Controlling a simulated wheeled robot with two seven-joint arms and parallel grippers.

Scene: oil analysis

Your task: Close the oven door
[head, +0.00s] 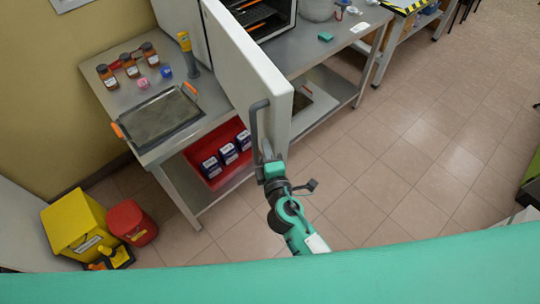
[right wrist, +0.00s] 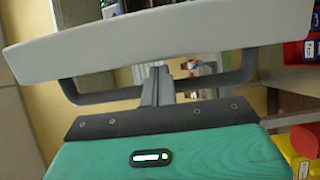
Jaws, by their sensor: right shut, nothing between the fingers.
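The oven door (head: 245,70) is a white slab that stands open, swung out past the front of the bench. The oven's dark inside with its racks (head: 256,18) shows behind it. The grey bar handle (head: 254,125) is on the door's left face. My left gripper is not in view.
The metal bench (head: 150,100) holds brown bottles (head: 128,65) and a tray (head: 158,118) with orange handles. A red bin (head: 215,170) with several boxes is on its lower shelf. Yellow (head: 75,222) and red (head: 130,220) containers stand at lower left.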

